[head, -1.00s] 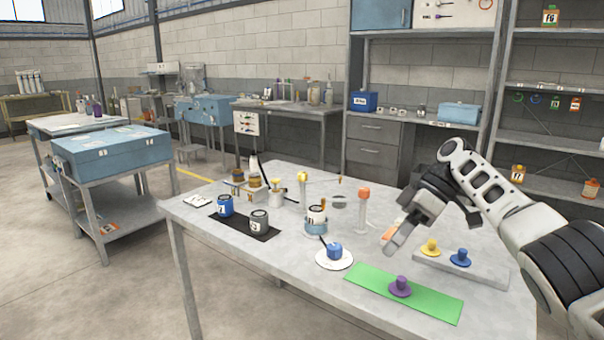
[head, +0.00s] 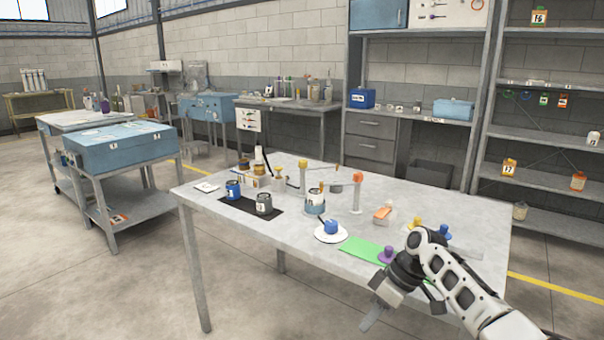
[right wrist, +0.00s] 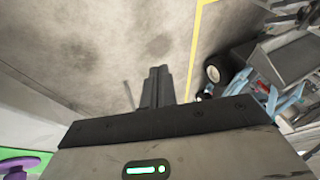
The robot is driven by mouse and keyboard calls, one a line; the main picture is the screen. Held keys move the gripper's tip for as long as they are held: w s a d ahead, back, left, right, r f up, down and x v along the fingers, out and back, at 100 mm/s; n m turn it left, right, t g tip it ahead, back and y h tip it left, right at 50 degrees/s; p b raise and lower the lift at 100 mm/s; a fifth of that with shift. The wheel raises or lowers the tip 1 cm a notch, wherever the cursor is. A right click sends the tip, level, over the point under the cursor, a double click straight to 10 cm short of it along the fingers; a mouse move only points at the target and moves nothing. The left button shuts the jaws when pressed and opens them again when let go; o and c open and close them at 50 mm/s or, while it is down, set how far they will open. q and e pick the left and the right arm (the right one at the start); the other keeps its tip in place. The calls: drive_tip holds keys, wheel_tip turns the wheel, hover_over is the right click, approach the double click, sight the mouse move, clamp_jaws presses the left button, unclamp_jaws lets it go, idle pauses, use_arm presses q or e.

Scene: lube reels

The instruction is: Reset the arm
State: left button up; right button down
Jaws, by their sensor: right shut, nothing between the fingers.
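My right arm comes in from the lower right in the head view. Its gripper (head: 372,316) is shut and empty, in front of the table's front edge and pointing down. In the right wrist view its fingers (right wrist: 157,86) are together, with floor beyond them. The table (head: 290,228) stands behind the gripper. A purple knobbed piece (head: 387,255) sits on a green mat (head: 360,248) just behind the gripper, partly hidden by my arm. My left gripper is not in view.
Yellow (head: 416,224) and blue (head: 444,231) pieces are near my arm. Floor before the table is clear.

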drive_tip(key=s+a+f+m+t+h, duration=0.1)
drive_tip(key=s+a+f+m+t, duration=0.1)
drive_tip(key=s+f, duration=0.55)
drive_tip(key=s+a+f+m+t, duration=0.25)
drive_tip(key=s+f, duration=0.25)
drive_tip(key=f, duration=0.5)
drive_tip(key=s+d+r+m+t+h, duration=0.1)
drive_tip(key=s+d+r+m+t, duration=0.1)
drive_tip(key=s, duration=0.5)
drive_tip(key=s+d+r+m+t, duration=0.2)
drive_tip(key=s+r+t, duration=0.3)
drive_tip(key=s, duration=0.3)
drive_tip(key=shift+d+r+h, duration=0.4)
drive_tip(key=shift+d, duration=0.05)
